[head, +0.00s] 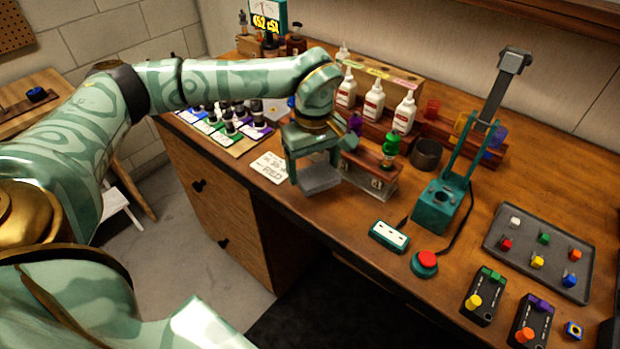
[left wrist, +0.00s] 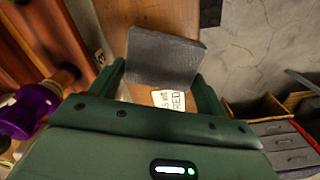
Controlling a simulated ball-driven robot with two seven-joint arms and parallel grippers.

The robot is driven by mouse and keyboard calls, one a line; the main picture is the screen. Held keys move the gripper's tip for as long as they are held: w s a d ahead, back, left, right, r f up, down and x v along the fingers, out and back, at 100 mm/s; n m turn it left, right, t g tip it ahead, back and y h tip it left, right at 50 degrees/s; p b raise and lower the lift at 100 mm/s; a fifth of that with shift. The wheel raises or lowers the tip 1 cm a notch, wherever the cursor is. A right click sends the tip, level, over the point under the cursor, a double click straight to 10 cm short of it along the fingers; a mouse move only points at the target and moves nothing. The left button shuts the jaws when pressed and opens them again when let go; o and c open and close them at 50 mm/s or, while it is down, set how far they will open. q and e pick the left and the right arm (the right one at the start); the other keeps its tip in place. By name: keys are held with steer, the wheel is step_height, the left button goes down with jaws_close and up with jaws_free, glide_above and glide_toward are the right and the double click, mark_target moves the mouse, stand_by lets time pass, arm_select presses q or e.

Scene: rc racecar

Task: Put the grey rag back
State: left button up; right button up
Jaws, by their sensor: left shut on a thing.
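The grey rag (head: 320,181) is a small flat grey piece between the fingers of my left gripper (head: 314,172). My left gripper is shut on it, at the front edge of the wooden desk, right of a handwritten note. The left wrist view shows the rag (left wrist: 163,58) spanning between the two green fingers (left wrist: 160,82), with part of the note (left wrist: 172,99) visible below it. I cannot tell how far the rag is above the desk top. My right gripper is not in view.
A wooden block stand (head: 372,177) with a green-topped item is close right of my left gripper. White bottles (head: 373,104) stand behind. A teal press (head: 440,203), red button (head: 425,262) and grey tray (head: 504,259) are farther right. Swatch mats (head: 240,142) with dark bottles lie left.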

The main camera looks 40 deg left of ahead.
mark_target(309, 177)
arm_select(q)
steer(key=f, duration=0.1)
steer(key=a+f+b, duration=0.1)
steer(key=f, duration=0.1)
steer(key=f+b, duration=0.1)
steer(key=f, duration=0.1)
steer(key=shift+w+a+f, duration=0.1)
steer(key=shift+w+a, duration=0.1)
steer(key=shift+a, duration=0.05)
steer(key=o, duration=1)
steer(key=shift+c, duration=0.2)
step_height(309, 177, up, 12)
steer(key=p, duration=0.4)
steer(key=shift+r, duration=0.2)
